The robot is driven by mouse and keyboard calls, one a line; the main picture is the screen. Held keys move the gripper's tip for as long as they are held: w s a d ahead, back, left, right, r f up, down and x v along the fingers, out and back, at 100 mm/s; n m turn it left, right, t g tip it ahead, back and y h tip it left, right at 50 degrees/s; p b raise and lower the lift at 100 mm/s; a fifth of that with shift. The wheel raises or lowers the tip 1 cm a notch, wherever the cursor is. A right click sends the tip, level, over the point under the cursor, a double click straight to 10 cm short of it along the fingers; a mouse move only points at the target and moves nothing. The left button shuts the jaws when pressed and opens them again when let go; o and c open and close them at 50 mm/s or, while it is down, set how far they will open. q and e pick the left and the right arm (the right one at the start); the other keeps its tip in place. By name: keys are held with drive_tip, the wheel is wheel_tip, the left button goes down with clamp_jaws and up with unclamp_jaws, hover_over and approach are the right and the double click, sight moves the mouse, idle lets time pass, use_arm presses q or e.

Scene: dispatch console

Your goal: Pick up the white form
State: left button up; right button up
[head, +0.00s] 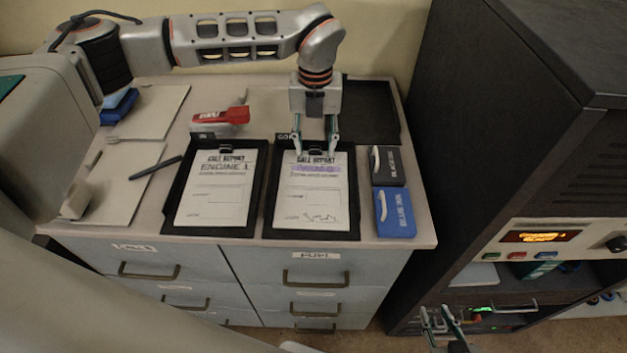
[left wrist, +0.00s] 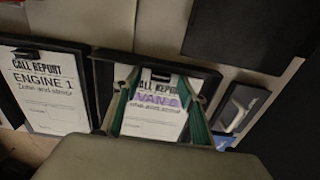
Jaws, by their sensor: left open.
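Two white forms headed CALL REPORT lie in black trays on the cabinet top. The left form (head: 216,190) reads ENGINE 1 and also shows in the left wrist view (left wrist: 50,105). The right form (head: 312,198) has a purple-marked line that seems to read VAN and a scribble at its foot; it also shows in the left wrist view (left wrist: 155,122). My left gripper (head: 316,154) points down over the upper part of the right form, open and empty, its fingers (left wrist: 165,88) either side of the heading. Contact cannot be told. My right gripper (head: 436,312) is open at the lower right, away from the forms.
A black ink pad (head: 390,168) and a blue one (head: 394,214) sit right of the right tray (head: 355,215). A red stapler-like object (head: 220,116), a pen (head: 155,167) and pale folders (head: 150,112) lie to the left. A dark console (head: 500,130) rises at the right.

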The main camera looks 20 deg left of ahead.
use_arm(q)
drive_tip(key=c, duration=1.1)
drive_tip(key=shift+r, duration=0.1)
